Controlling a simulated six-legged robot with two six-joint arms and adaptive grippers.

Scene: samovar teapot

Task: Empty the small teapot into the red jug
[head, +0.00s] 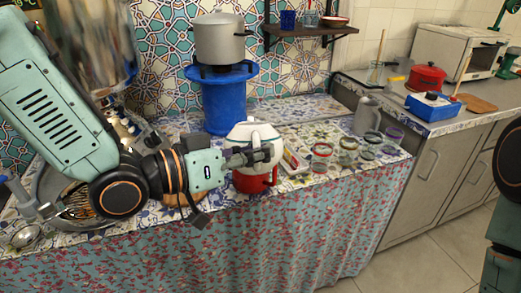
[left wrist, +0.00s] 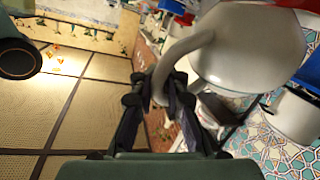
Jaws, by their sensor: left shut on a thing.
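The small teapot (head: 252,132) is white with a dark green band. In the head view it is directly above or in front of the red jug (head: 250,184), covering its top; I cannot tell whether they touch. My left gripper (head: 262,156) is shut on the teapot's handle. In the left wrist view, the fingers (left wrist: 160,92) close around the curved pale handle, with the round teapot body (left wrist: 245,50) to the right. The spout and the jug's opening are hidden. My right gripper is out of view.
A blue stand (head: 224,105) with a grey pot (head: 220,40) is behind. Several glass jars, including a red-rimmed one (head: 321,152), and a grey pitcher (head: 366,115) stand to the right. A large shiny samovar (head: 95,40) is partly hidden behind my left arm.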

